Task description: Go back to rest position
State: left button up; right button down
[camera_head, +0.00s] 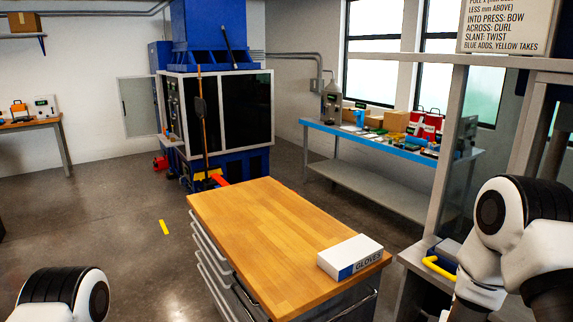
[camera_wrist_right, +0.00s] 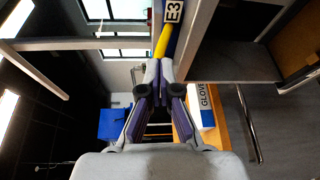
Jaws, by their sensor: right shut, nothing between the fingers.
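My right gripper (camera_wrist_right: 161,68) shows in the right wrist view with its two fingertips together and nothing between them. A yellow handle (camera_wrist_right: 165,36) lies just beyond the fingertips in that picture; I cannot tell whether they touch it. In the head view my right arm comes in at the right edge, beside the yellow handle (camera_head: 439,268), and its gripper is not clearly seen. Only a rounded white and black link of my left arm shows at the bottom left; the left gripper is out of view.
A wood-topped drawer cabinet (camera_head: 262,222) stands in front, with a glove box (camera_head: 350,256) on its near right corner. A grey frame (camera_head: 446,140) rises at the right. A blue-edged bench (camera_head: 390,146) and a large machine (camera_head: 222,110) stand behind. Floor at the left is free.

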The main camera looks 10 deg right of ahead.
jog(key=s+a+f+g+y+b, duration=0.15)
jog(key=s+a+f+y, duration=0.3)
jog(key=f, duration=0.65)
jog(key=s+a+f+g+y+b, duration=0.1)
jog(key=s+a+f+g+y, duration=0.35)
jog(key=f, duration=0.65)
jog(key=s+a+f+m+g+y, duration=0.1)
jog(key=s+a+f+m+g, duration=0.1)
jog(key=s, duration=0.4)
jog(key=s+a+f+m+g+y, duration=0.1)
jog(key=s+a+f+m+g, duration=0.1)
jog(key=s, duration=0.5)
jog(key=s+a+f+m+g, duration=0.3)
jog(key=s+a+f+m, duration=0.1)
jog(key=s+m, duration=0.2)
jog(key=shift+s+a+m+y, duration=0.4)
jog(key=shift+m, duration=0.2)
jog(key=shift+r, duration=0.1)
